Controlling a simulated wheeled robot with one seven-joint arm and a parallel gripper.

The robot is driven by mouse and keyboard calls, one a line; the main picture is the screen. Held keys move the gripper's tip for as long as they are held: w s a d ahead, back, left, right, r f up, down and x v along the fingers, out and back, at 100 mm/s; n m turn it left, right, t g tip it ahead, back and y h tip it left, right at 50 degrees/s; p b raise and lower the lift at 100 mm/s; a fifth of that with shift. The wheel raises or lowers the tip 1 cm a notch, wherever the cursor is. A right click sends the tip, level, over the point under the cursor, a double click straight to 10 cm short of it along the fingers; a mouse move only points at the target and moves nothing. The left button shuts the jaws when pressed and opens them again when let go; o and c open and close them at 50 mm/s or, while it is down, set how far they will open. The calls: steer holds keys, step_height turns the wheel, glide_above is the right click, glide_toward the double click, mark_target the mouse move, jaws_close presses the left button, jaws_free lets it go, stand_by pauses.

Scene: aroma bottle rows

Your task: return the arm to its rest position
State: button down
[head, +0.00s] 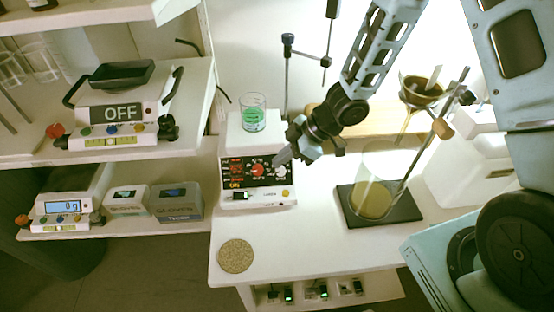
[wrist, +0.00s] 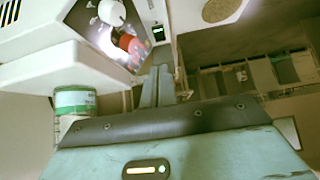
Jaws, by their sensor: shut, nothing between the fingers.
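My gripper (head: 279,159) is shut and empty, with its fingertips together. It hangs at the front right of a white heating device (head: 236,143), close to its black control panel (head: 248,171); I cannot tell if it touches. My arm reaches down from the upper right of the head view. A beaker of green liquid (head: 253,117) stands on the device, and it also shows in the wrist view (wrist: 75,102).
A flask of yellowish liquid (head: 371,198) stands on a dark plate (head: 408,212) to the right, beside a stand with a funnel (head: 421,92). A round cork mat (head: 236,256) lies at the table's front left. Shelves with a scale marked OFF (head: 120,112) stand left.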

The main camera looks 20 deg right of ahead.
steer(key=shift+r, duration=0.1)
stand_by(0.3)
step_height(320, 180, up, 10)
steer(key=s+m+t+h, duration=0.2)
steer(key=s+m+h, duration=0.1)
steer(key=m+h, duration=0.15)
steer(key=s+r+m+g+h, duration=0.1)
steer(key=s+r, duration=0.3)
steer(key=s, duration=0.6)
steer(key=s+a+r+m+g+h, duration=0.1)
steer(key=s+r, duration=0.3)
steer(key=s, duration=0.6)
steer(key=shift+m+g+h, duration=0.45)
steer(key=shift+m+g, duration=0.3)
steer(key=shift+g, duration=0.05)
steer(key=shift+a+r, duration=0.1)
